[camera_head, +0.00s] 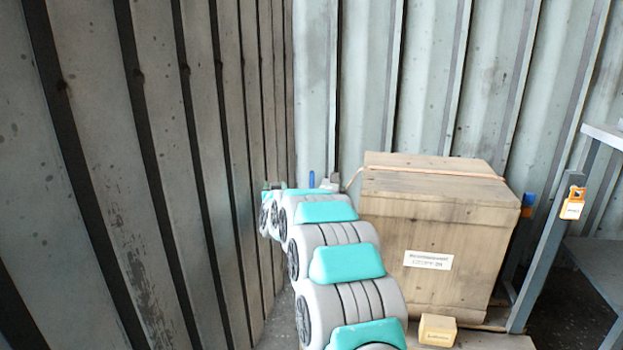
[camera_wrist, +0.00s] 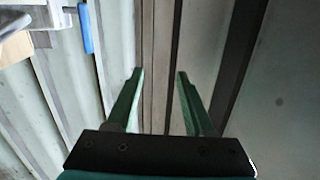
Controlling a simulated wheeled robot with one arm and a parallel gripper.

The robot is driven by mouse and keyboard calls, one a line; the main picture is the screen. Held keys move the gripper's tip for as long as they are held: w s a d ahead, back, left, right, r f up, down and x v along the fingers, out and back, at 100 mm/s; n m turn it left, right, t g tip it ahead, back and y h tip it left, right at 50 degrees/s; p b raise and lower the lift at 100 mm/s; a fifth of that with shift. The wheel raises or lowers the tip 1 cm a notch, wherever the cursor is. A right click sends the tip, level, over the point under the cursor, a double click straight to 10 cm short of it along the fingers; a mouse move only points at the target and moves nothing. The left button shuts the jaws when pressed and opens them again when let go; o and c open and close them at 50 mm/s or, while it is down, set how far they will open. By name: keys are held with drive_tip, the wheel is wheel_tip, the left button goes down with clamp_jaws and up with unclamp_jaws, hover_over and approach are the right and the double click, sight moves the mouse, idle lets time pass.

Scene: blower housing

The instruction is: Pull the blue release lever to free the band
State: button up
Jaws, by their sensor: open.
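The blue lever (camera_wrist: 86,28) shows in the wrist view at the upper left, beside a grey metal part. It also shows small in the head view (camera_head: 311,179), at the left side of a wooden crate (camera_head: 440,250). A thin orange band (camera_head: 430,171) runs over the crate's top and down toward the lever's side. My gripper (camera_wrist: 160,72) is open and empty, with its two green fingers apart. The lever lies to the left of the fingers in the wrist view, not between them.
Corrugated metal walls stand close on the left (camera_head: 150,180) and behind the crate (camera_head: 420,80). A small yellowish box (camera_head: 437,330) sits in front of the crate. A metal rack with an orange tag (camera_head: 572,208) stands at the right.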

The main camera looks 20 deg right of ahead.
drive_tip(key=w+d+f+m+t+h, duration=0.1)
drive_tip(key=w+d+f+h, duration=0.2)
drive_tip(key=d, duration=0.2)
drive_tip(key=m+t+h+b, duration=0.1)
drive_tip(key=m+h+b, duration=0.15)
drive_tip(key=h, duration=0.35)
approach(312, 176)
drive_tip(key=x, duration=0.3)
drive_tip(key=shift+x, duration=3.95)
drive_tip(key=shift+a, duration=0.1)
clamp_jaws()
